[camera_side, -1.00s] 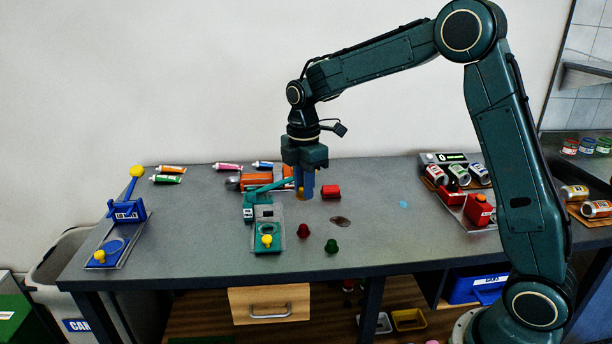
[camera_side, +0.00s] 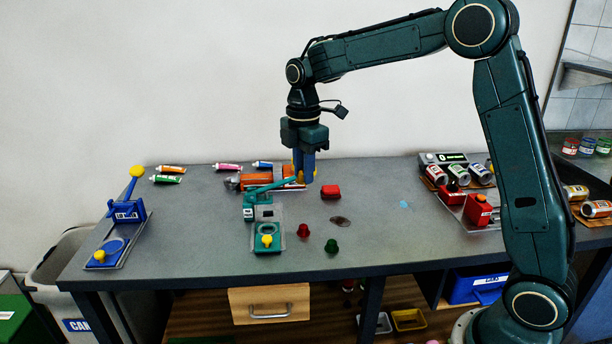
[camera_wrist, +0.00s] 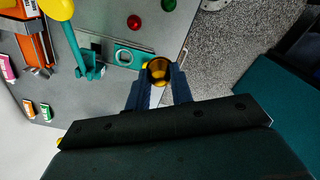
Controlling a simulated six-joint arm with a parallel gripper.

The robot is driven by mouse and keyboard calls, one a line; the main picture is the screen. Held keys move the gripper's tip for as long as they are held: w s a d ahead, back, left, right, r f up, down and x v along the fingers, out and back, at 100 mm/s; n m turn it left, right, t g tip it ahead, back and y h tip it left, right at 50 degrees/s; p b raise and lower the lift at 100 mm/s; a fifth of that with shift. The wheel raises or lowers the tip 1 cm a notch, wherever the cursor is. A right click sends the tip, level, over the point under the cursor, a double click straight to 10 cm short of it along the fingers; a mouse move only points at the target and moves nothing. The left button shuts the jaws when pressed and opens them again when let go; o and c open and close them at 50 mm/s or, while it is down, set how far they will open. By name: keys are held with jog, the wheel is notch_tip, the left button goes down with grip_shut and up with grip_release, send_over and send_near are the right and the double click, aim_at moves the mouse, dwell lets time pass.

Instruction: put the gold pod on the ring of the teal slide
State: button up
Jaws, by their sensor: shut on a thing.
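The gold pod (camera_wrist: 159,68) is a small cup-like piece between the fingertips of my gripper (camera_wrist: 158,82) in the wrist view. In the side view my gripper (camera_side: 304,177) is shut on it above the table, to the right of and behind the teal slide (camera_side: 258,214); its fingers partly hide the pod. The slide's ring (camera_side: 266,228) is bare, with a yellow knob (camera_side: 267,241) in front of it. The ring also shows in the wrist view (camera_wrist: 123,57), to the left of the pod. The slide's teal lever (camera_side: 272,186) reaches towards my fingers.
A blue slide (camera_side: 117,242) stands at left. The table's right middle is mostly clear.

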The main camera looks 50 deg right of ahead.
jog(key=shift+w, duration=0.1)
jog(key=shift+w+f, duration=0.4)
jog(key=shift+w, duration=0.05)
jog(key=w+f, duration=1.1)
jog(key=shift+a, duration=0.35)
jog(key=shift+f, duration=0.2)
jog(key=shift+f, duration=3.05)
jog(key=o, duration=0.8)
